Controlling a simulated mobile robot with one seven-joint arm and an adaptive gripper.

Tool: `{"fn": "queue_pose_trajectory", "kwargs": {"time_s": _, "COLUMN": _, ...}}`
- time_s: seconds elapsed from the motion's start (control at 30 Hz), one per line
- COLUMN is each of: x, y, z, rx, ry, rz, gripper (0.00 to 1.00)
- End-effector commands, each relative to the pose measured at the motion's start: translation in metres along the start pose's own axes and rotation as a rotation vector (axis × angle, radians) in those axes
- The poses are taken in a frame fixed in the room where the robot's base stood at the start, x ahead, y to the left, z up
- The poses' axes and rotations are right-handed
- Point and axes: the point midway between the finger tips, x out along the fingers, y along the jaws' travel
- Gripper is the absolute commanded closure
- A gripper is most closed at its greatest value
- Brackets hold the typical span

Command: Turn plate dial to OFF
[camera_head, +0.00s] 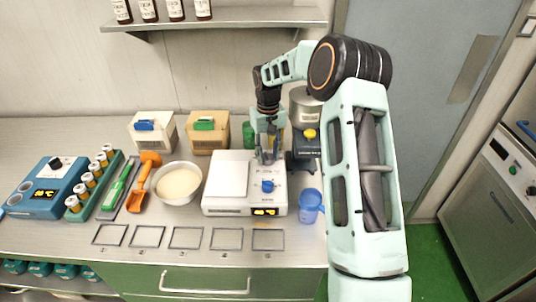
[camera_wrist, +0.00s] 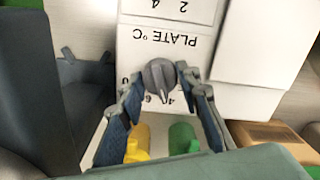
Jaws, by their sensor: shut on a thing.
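The white plate unit (camera_head: 220,208) stands on the bench with a flat white top and a lit display (camera_head: 264,211) at its front. The plate dial (camera_wrist: 157,74) is a grey knob beside the upside-down "PLATE °C" print in the wrist view, with part of its number scale showing. Its ridge points toward the bottom of that view. My gripper (camera_head: 266,160) reaches down at the back right of the unit and hides this dial in the head view. In the wrist view, my gripper's fingers (camera_wrist: 162,82) are on either side of the knob, shut on it.
A blue knob (camera_head: 268,186) sits on the unit, nearer its front. A blue jug (camera_head: 311,205) stands close to its right, and a bowl of pale powder (camera_head: 180,184) to its left. A dark device with a metal pot (camera_head: 305,108) stands behind right. Empty square frames (camera_head: 186,238) line the front.

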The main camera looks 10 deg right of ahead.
Motion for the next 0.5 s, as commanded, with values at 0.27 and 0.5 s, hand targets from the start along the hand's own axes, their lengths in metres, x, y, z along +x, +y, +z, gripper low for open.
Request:
{"fn": "queue_pose_trajectory", "kwargs": {"time_s": 0.27, "x": -0.0001, "y": -0.0001, "z": -0.0002, "rx": -0.05, "ry": 0.0, "rz": 0.0, "gripper": 0.93}}
{"fn": "queue_pose_trajectory", "kwargs": {"time_s": 0.5, "x": 0.0001, "y": -0.0002, "z": -0.0003, "rx": -0.199, "ry": 0.0, "rz": 0.0, "gripper": 0.93}}
